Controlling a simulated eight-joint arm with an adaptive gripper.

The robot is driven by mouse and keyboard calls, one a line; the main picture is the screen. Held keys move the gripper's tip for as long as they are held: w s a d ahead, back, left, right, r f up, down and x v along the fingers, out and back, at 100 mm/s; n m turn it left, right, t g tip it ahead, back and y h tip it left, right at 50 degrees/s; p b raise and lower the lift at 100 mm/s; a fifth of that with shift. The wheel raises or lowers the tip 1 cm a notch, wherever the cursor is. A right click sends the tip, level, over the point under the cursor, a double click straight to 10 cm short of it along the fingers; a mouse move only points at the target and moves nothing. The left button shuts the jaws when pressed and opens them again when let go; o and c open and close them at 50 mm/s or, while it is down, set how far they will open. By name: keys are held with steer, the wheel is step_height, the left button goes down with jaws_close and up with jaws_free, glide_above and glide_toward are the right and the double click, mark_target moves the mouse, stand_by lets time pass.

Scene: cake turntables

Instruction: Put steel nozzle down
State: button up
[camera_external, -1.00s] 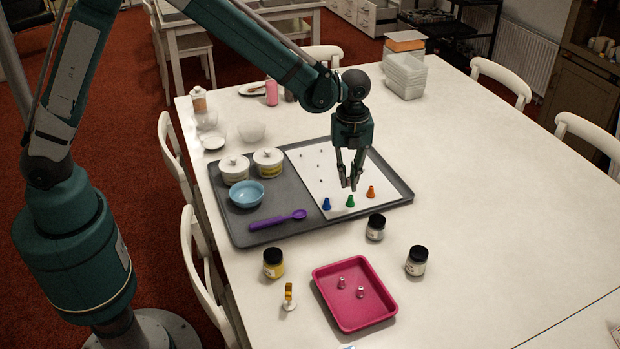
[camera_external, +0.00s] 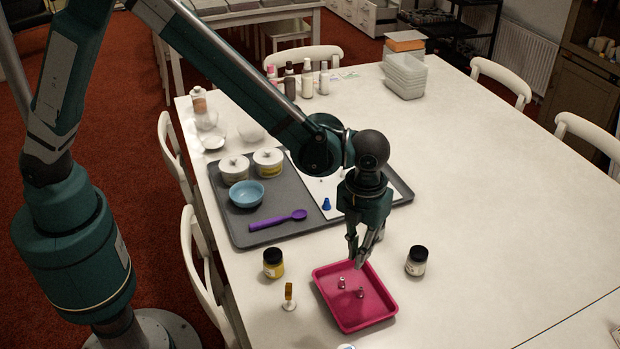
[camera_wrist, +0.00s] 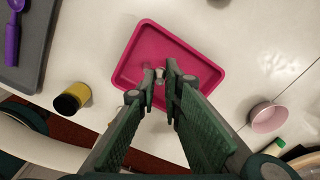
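Two small steel nozzles stand in the pink tray (camera_external: 388,311), one at the left (camera_external: 341,283) and one nearer the front (camera_external: 360,292). My gripper (camera_external: 357,257) hangs above the back part of this tray, its fingers pointing down and apart, with nothing seen held. In the wrist view my gripper (camera_wrist: 160,78) shows a gap between its fingers. A small silvery nozzle (camera_wrist: 159,73) shows in that gap, apparently down in the pink tray (camera_wrist: 205,62). The other nozzle is hidden or unclear there.
A grey baking tray (camera_external: 280,236) holds a blue bowl (camera_external: 246,194), lidded jars, a purple scoop (camera_external: 278,220), a white sheet and a blue cone (camera_external: 326,204). Dark-lidded jars (camera_external: 273,263) (camera_external: 416,261) flank the pink tray. The table's right side is clear.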

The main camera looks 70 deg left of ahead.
steer(key=m, duration=0.2)
glide_above(352, 305)
steer(key=shift+f, duration=0.1)
steer(key=shift+f+b, duration=0.45)
steer(key=shift+f, duration=2.6)
steer(key=shift+f+b, duration=0.3)
steer(key=shift+f, duration=1.55)
steer(key=shift+f, duration=0.2)
steer(key=o, duration=0.6)
steer(key=shift+r, duration=0.25)
